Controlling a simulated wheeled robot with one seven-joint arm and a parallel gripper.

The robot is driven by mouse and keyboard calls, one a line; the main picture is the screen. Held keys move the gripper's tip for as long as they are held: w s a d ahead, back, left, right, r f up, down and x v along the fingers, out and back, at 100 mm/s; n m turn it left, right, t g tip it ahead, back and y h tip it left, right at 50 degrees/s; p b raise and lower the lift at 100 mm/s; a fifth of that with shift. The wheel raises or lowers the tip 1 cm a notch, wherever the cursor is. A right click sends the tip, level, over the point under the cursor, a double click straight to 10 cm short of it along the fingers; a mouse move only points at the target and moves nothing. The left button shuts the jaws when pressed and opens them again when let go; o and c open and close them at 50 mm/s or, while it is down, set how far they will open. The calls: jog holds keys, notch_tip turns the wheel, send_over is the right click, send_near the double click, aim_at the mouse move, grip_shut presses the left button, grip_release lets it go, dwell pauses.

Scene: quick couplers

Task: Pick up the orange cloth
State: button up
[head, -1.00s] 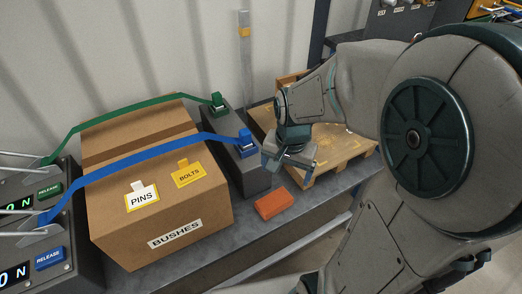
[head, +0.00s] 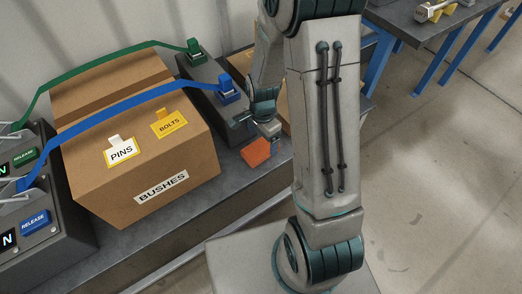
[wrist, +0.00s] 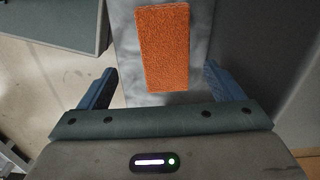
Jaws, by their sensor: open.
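The orange cloth (head: 256,152) is a small folded block lying on the grey bench top, to the right of the cardboard box. It also shows in the wrist view (wrist: 163,48), with its long side running away from my gripper. My gripper (wrist: 160,88) is open and empty, its two blue fingers apart on either side of the cloth's near end. In the head view my gripper (head: 268,122) is just behind the cloth, partly hidden by my own arm. I cannot tell the exact height of the fingers above the cloth.
A cardboard box (head: 95,180) labelled BUSHES stands left of the cloth, under green (head: 90,64) and blue (head: 120,108) straps. A dark block (head: 205,92) with strap buckles is behind the cloth. The bench's front edge is close to the cloth.

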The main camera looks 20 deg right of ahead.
aim_at(261, 147)
jog(key=f, duration=0.2)
jog(key=f+b, duration=0.1)
jog(key=f, duration=0.2)
jog(key=shift+w+a+f, duration=0.15)
jog(key=shift+w+f, duration=0.1)
jog(key=shift+f, duration=0.15)
jog(key=c, duration=1.1)
